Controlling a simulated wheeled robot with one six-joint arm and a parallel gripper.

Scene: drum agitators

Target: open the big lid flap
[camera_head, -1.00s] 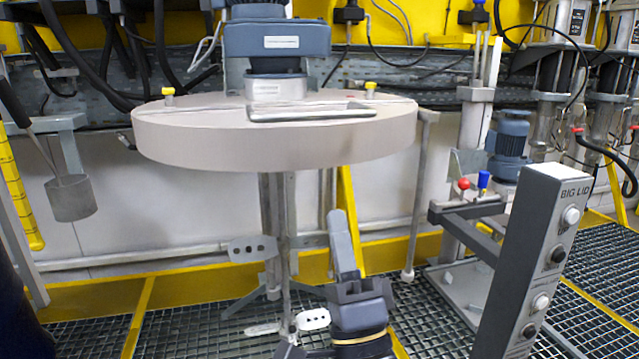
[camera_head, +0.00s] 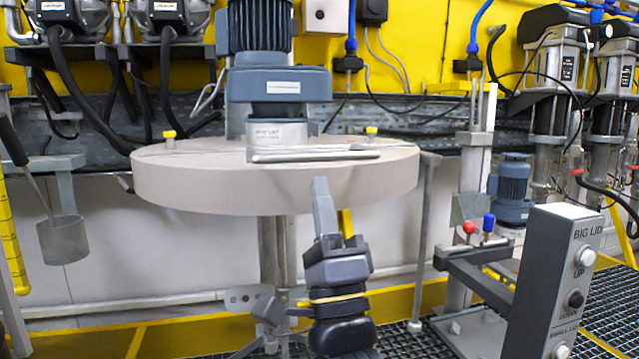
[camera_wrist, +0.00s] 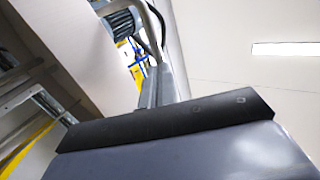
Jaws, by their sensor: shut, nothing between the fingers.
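The big round beige lid (camera_head: 200,190) sits level on a support frame, and its front flap (camera_head: 375,165) lies flat and closed. A flat metal handle bar (camera_head: 315,154) runs along the flap's top, in front of the motor housing. My gripper (camera_head: 320,183) points up, shut and empty, and overlaps the lid's front rim in the head view, below the handle. I cannot tell its exact distance from the rim. In the wrist view the closed fingers (camera_wrist: 158,88) point up past a beige surface on the left. A curved metal bar there may be the handle.
A blue-grey motor (camera_head: 277,85) stands on the lid's centre. A control post (camera_head: 555,275) with BIG LID buttons stands at the right, beside a bracket with red and blue knobs (camera_head: 478,226). A metal cup (camera_head: 62,240) hangs at the left. The floor is grating.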

